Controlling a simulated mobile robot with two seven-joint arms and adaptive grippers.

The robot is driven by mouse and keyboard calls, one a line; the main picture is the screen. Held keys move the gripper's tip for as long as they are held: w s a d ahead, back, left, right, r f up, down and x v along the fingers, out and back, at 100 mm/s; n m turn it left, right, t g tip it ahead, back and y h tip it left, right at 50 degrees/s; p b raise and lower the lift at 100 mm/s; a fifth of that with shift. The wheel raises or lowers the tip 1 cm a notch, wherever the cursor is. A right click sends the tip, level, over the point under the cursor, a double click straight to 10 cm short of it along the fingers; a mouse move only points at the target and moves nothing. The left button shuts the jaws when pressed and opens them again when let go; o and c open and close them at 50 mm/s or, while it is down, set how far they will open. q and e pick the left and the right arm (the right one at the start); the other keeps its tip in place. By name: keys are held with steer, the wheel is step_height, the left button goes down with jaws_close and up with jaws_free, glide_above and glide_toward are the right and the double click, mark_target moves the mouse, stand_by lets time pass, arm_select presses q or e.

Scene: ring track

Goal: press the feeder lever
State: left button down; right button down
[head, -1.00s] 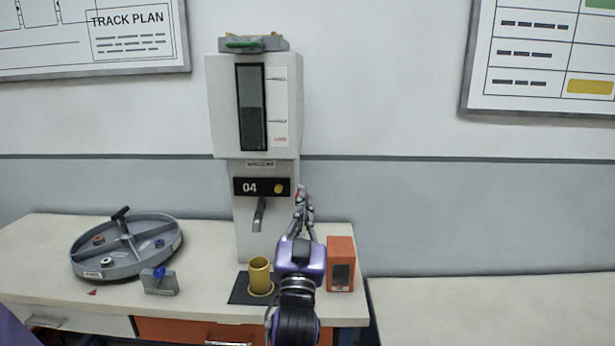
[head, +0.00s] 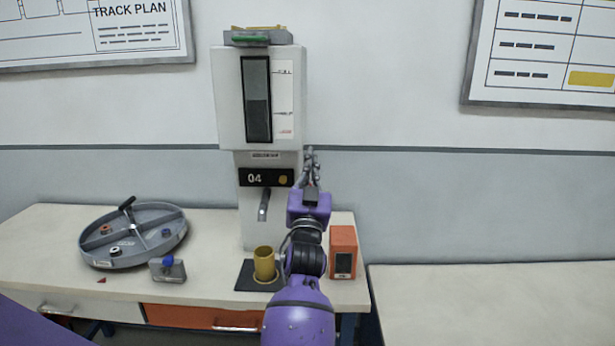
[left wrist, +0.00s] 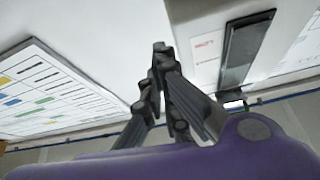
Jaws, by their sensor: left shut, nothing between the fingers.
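The feeder (head: 229,100) is a tall pale machine with a dark window (head: 257,98), a black panel marked 04 (head: 264,178) and a yellow knob on that panel. A grey bent piece (head: 264,204) sticks out below the panel; I cannot tell whether it is spout or lever. No other lever shows clearly; the feeder's right side is partly hidden by my gripper. My left gripper (head: 310,152) is shut and empty, pointing up beside the feeder's right side, near the upper box's lower corner. In the left wrist view its fingers (left wrist: 160,50) meet beside the feeder's window.
A brass-coloured cup (head: 264,265) stands on a dark mat (head: 246,278) below the grey piece. An orange box (head: 343,250) stands right of my arm. A round divided tray (head: 130,258) and a small grey block with a blue knob (head: 167,270) are left. The right table (head: 490,305) is bare.

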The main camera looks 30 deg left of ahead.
arm_select(q)
steer(key=f, duration=0.4)
steer(key=shift+w+a, duration=0.15)
steer(key=shift+a, duration=0.2)
arm_select(e)
steer(key=shift+s+d+f, duration=0.2)
steer(key=shift+s+f, duration=0.15)
steer(key=shift+s, duration=0.15)
steer(key=shift+w+a+r, duration=0.1)
steer(key=shift+w+r, duration=0.05)
